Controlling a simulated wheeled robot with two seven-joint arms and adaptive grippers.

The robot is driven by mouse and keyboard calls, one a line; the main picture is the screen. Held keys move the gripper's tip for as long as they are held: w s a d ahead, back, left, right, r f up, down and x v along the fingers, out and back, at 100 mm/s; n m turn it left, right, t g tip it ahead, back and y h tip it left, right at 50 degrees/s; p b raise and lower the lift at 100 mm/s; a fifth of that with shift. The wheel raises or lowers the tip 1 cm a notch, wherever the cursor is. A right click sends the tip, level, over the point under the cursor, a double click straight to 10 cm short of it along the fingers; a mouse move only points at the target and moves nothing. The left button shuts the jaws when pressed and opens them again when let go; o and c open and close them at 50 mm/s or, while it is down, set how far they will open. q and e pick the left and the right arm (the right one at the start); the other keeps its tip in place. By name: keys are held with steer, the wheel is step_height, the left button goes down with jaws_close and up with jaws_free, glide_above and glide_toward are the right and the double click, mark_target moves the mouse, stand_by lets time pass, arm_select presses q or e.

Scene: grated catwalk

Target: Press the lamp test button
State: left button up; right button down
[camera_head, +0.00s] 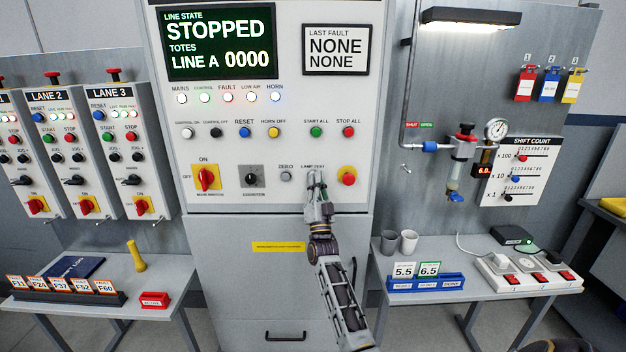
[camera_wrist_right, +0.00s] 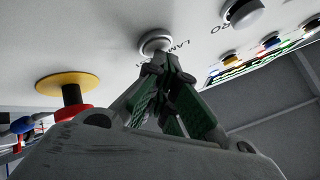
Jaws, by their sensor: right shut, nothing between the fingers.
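The lamp test label (camera_head: 312,166) is on the white cabinet panel, right of the zero button (camera_head: 286,177). In the head view my right gripper (camera_head: 317,178) covers the button under that label. The right wrist view shows this pale round lamp test button (camera_wrist_right: 155,41) in its ring, beside partly hidden lettering. My right gripper's shut, empty fingertips (camera_wrist_right: 160,63) are at the button's near edge; I cannot tell whether they touch it. My left gripper is in neither view.
A red mushroom button on a yellow disc (camera_head: 347,177) is close to the right of my gripper. The row of indicator lamps (camera_head: 228,98) looks bright. A red-yellow rotary switch (camera_head: 206,177) is at the left. Side tables (camera_head: 150,283) stand on both sides.

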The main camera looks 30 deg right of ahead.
steer(key=shift+s, duration=0.1)
stand_by(0.3)
steer(key=shift+s+a+p, duration=0.6)
steer(key=shift+s+p, duration=0.05)
steer(key=shift+s, duration=0.25)
steer(key=shift+s, duration=0.1)
steer(key=s+a, duration=0.1)
steer(key=s+p, duration=0.1)
steer(key=s+a+p, duration=0.1)
steer(key=s, duration=0.1)
steer(key=shift+a, duration=0.35)
stand_by(0.3)
stand_by(0.9)
